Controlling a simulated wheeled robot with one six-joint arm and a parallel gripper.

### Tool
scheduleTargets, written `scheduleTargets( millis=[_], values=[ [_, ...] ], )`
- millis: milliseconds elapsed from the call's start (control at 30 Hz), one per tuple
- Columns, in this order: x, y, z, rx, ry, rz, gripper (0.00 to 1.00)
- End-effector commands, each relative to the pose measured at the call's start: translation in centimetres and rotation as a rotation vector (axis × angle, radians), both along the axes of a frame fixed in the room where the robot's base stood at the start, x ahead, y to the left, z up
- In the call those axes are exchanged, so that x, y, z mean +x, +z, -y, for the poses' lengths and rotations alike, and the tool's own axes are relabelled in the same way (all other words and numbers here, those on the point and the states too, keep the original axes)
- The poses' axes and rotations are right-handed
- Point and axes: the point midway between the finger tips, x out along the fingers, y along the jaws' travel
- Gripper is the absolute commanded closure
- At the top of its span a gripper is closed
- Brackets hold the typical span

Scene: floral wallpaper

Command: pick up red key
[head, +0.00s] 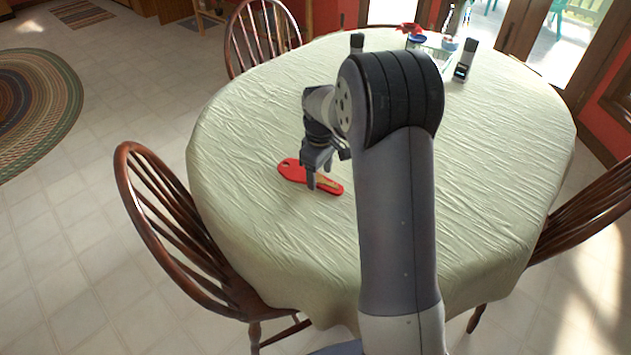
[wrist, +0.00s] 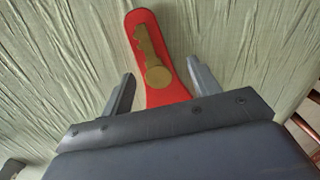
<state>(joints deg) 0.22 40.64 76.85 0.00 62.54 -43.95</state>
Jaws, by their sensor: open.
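The red key (head: 292,171) lies flat on the table's pale green cloth, left of the middle in the head view. It is a long red piece with a rounded end and a gold key shape on it. In the wrist view the red key (wrist: 149,27) points up and away, its near end hidden behind my gripper's body. My gripper (head: 318,180) is directly over the key, pointing down. In the wrist view my gripper (wrist: 160,88) is open, one finger on each side of the key, with gaps between. I cannot tell how high the fingertips are above the cloth.
The oval table (head: 497,160) is mostly clear around the key. At its far end stand a dark and grey device (head: 466,60) and a tray (head: 432,43) with small items. Wooden chairs stand at the left (head: 185,225), back (head: 262,38) and right (head: 590,215).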

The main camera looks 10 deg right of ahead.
Motion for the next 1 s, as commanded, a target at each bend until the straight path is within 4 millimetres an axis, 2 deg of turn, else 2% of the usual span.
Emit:
scheduleTargets(
  millis=[33,133,400,1000],
  values=[
    [-0.06,-0.81,-0.05,0.000,0.001,-0.003,0.42],
    [0.00,-1.56,-0.06,0.000,0.001,0.000,0.42],
    [0.01,-1.71,-0.06,0.000,0.001,0.001,0.43],
    [0.01,-1.68,-0.06,0.000,0.000,0.001,0.90]
  ],
)
